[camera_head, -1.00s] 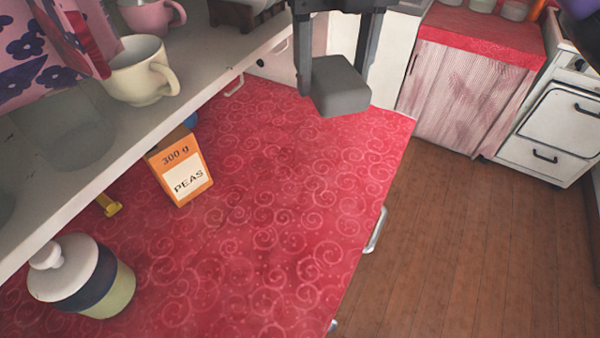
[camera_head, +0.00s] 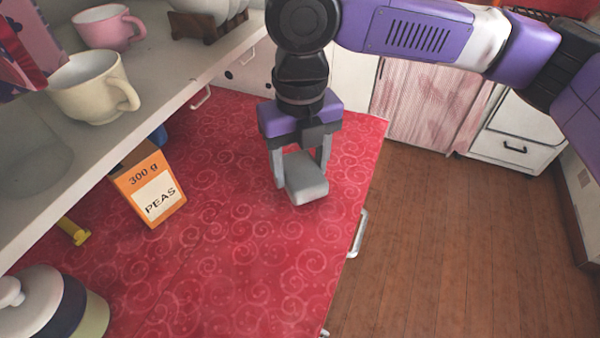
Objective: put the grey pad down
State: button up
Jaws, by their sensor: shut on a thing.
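The grey pad (camera_head: 306,180) is a small block with rounded edges, at the far part of the red counter. My gripper (camera_head: 301,172) points down from above and is shut on the pad, one grey finger on each side of it. The pad is low over the red patterned oilcloth (camera_head: 235,240). I cannot tell whether its underside touches the cloth.
An orange peas box (camera_head: 148,187) stands to the left of the pad. A lidded jar (camera_head: 50,305) is at the lower left. A shelf (camera_head: 150,90) with a cream cup (camera_head: 93,88) and a pink cup (camera_head: 107,27) overhangs the left side. The counter in front of the pad is clear.

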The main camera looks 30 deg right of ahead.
aim_at(300, 167)
jog(key=shift+f, duration=1.1)
jog(key=o, duration=1.2)
notch_tip(300, 167, up, 12)
jog(key=shift+r+p, duration=0.1)
jog(key=shift+p, duration=0.25)
